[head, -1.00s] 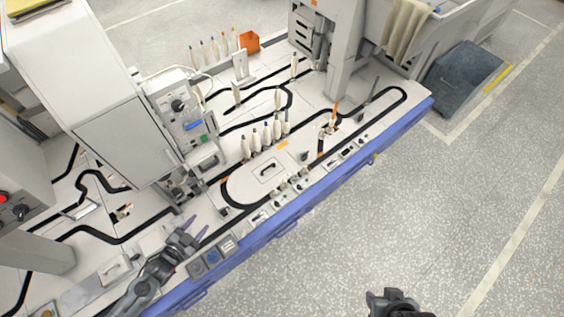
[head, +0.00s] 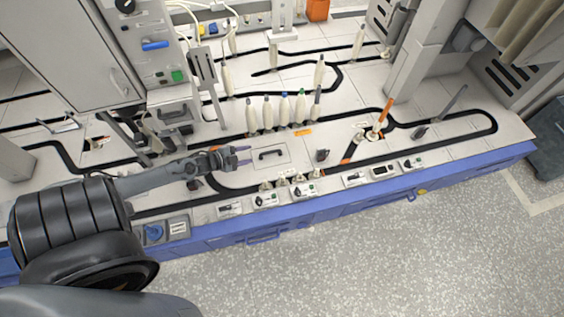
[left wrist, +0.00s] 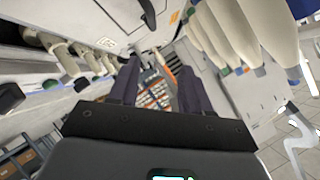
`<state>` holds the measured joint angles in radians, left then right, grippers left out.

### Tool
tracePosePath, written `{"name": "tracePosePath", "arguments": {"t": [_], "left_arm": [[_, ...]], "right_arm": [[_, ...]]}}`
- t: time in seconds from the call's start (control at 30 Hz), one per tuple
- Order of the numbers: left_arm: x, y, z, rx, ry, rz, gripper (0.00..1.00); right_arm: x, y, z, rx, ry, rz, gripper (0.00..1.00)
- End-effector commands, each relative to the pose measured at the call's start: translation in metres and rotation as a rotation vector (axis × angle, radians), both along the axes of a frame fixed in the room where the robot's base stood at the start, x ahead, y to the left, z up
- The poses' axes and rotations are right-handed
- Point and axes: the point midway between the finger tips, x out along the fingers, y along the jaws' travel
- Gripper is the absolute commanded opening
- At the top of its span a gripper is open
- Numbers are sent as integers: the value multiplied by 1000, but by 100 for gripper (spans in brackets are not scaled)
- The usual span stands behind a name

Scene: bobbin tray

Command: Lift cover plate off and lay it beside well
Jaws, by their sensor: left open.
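The cover plate (head: 283,159) is a pale square set in the light bench top, with a black bar handle (head: 271,154) on it. My left gripper (head: 246,155) reaches in from the left and is open, its two purple-grey fingertips just left of the handle. No contact with the handle is visible. In the left wrist view the open fingers (left wrist: 160,88) have nothing clearly between them, and a black handle (left wrist: 148,14) shows beyond them at the top edge. The well is not visible; the plate appears to lie flat. My right gripper is not in view.
A row of white bobbins (head: 267,113) stands just behind the plate. Small control boxes (head: 265,200) line the front edge. A black track (head: 350,166) loops around the plate area. An orange-tipped post (head: 383,117) stands to the right. A tall cabinet (head: 70,60) stands back left.

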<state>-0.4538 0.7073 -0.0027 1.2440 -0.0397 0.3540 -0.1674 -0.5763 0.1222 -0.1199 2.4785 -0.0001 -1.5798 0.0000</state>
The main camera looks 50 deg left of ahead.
Motion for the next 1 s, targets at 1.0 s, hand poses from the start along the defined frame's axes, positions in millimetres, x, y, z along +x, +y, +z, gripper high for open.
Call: {"name": "tracePosePath", "arguments": {"t": [1.0], "left_arm": [[69, -1, -66, 8, -8, -5, 48]], "right_arm": [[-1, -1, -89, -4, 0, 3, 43]]}}
